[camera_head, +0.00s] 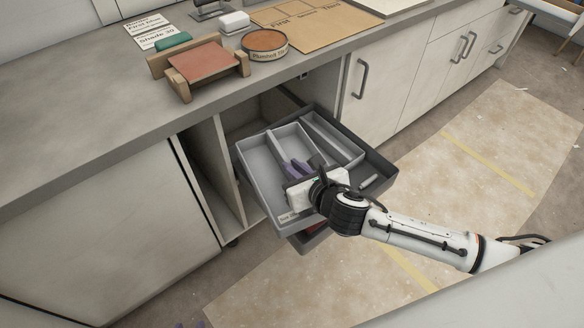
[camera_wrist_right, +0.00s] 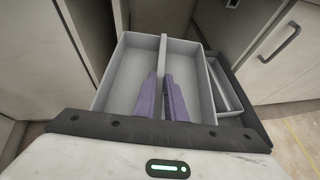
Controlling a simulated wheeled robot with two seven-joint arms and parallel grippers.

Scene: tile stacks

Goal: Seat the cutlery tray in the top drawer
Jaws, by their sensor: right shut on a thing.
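The light grey cutlery tray (camera_head: 262,178) has a lengthwise divider and shows at the left part of the pulled-out, dark grey top drawer (camera_head: 385,166). It covers the drawer's left side, so I cannot tell whether it rests on the drawer floor. In the right wrist view the tray (camera_wrist_right: 128,75) fills the middle. My right gripper (camera_head: 294,170) comes in from the right, over the tray's near end. Its purple fingers (camera_wrist_right: 163,98) are shut on the tray's divider, one on each side. My left gripper is not in view.
A narrower grey insert (camera_head: 335,135) lies in the drawer's right part, with a small light piece (camera_head: 369,181) near it. The counter above holds a wooden stand with a reddish tile (camera_head: 204,62) and a round tin (camera_head: 265,42). Open floor (camera_head: 480,170) lies to the right.

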